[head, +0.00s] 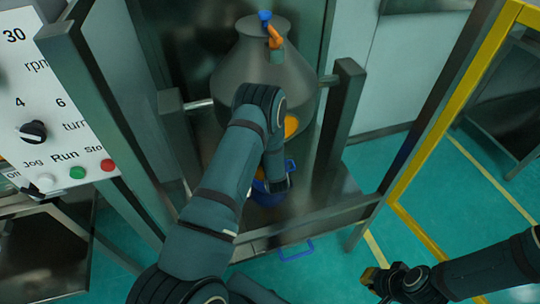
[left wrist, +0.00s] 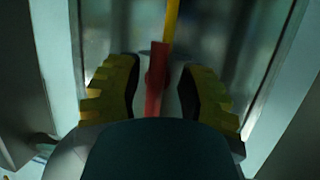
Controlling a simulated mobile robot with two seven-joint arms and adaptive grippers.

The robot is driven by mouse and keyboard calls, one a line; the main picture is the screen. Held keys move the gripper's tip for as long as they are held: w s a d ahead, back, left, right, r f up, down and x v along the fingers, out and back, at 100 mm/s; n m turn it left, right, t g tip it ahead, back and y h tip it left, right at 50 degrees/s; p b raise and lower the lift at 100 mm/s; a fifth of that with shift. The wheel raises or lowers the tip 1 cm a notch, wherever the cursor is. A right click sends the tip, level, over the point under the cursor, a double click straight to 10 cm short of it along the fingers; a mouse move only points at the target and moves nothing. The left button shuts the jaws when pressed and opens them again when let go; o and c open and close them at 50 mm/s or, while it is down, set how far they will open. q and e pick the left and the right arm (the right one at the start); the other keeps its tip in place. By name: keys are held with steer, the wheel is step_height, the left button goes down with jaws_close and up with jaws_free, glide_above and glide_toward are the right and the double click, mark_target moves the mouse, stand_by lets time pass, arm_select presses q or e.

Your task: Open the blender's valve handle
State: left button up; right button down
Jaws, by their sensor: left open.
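The blender is a grey metal vessel (head: 262,62) with a narrow neck, held in a metal frame. An orange lever with a blue knob (head: 265,16) is at its top. In the left wrist view, a red bar (left wrist: 156,80), which looks like the valve handle, lies between the yellow finger pads of my left gripper (left wrist: 160,88). The gripper is open, with a gap on each side of the bar. In the head view my left arm covers the vessel's lower part, and the handle cannot be made out. My right gripper (head: 376,277) is low at the right, away from the blender.
A control panel (head: 70,95) with knobs and buttons stands at the left. Metal posts (head: 340,115) flank the vessel. A blue container (head: 268,194) is below it, partly hidden by my arm. A yellow-edged frame (head: 450,110) stands right, with green floor beyond.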

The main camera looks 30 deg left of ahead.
arm_select(q)
steer(key=v, duration=1.1)
steer(key=shift+s+d, duration=0.2)
steer(key=shift+s, duration=0.15)
steer(key=shift+r, duration=0.1)
